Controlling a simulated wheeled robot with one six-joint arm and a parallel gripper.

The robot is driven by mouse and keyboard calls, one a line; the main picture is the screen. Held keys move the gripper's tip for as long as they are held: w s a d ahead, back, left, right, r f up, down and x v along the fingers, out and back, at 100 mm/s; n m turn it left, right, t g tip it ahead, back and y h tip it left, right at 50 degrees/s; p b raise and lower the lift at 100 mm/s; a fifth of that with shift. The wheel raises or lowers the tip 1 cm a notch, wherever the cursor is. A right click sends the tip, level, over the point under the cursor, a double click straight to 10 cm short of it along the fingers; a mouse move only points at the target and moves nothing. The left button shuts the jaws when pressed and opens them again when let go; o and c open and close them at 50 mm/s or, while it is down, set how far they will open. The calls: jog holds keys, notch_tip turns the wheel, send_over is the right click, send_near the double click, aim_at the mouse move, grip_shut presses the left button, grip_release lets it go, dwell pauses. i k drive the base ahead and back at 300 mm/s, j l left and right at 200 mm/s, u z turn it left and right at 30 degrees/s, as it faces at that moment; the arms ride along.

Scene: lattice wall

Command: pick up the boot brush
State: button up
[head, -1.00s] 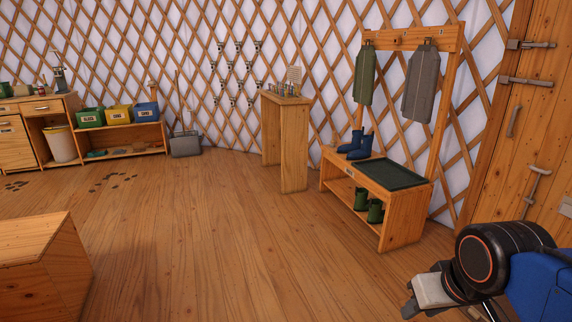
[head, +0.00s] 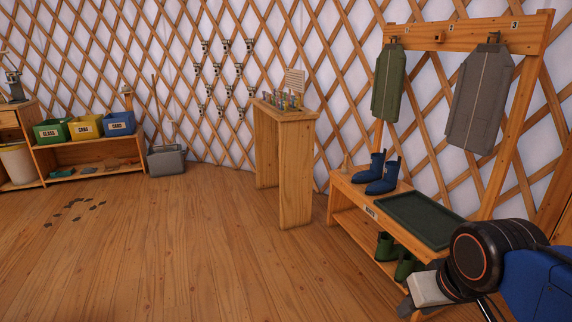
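I cannot make out a boot brush for certain. A small light-brown thing (head: 347,163) stands at the left end of the wooden boot bench (head: 355,187), beside a pair of blue boots (head: 378,174); it is too small to identify. A dark green tray (head: 418,220) lies on the right part of the bench top and looks empty. Green boots (head: 392,255) stand on the lower shelf, partly hidden by my arm. My gripper (head: 408,307) is at the lower right, in front of the bench; its fingers are too unclear to tell open from shut.
A green apron (head: 388,85) and a grey apron (head: 478,100) hang above the bench. A tall narrow wooden table (head: 296,170) with small items stands left of it. Bins (head: 86,127) sit on a shelf at far left. The floor between is clear, with dark prints (head: 77,209).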

aim_at(344, 167)
jog(key=i+z, duration=0.15)
jog(key=i, duration=0.35)
jog(key=i+j+z, duration=0.15)
jog(key=i, duration=0.4)
jog(key=i+j+z, duration=0.15)
jog(key=i, duration=0.35)
jog(key=i+j+z, duration=0.5)
jog(key=i+j, duration=1.1)
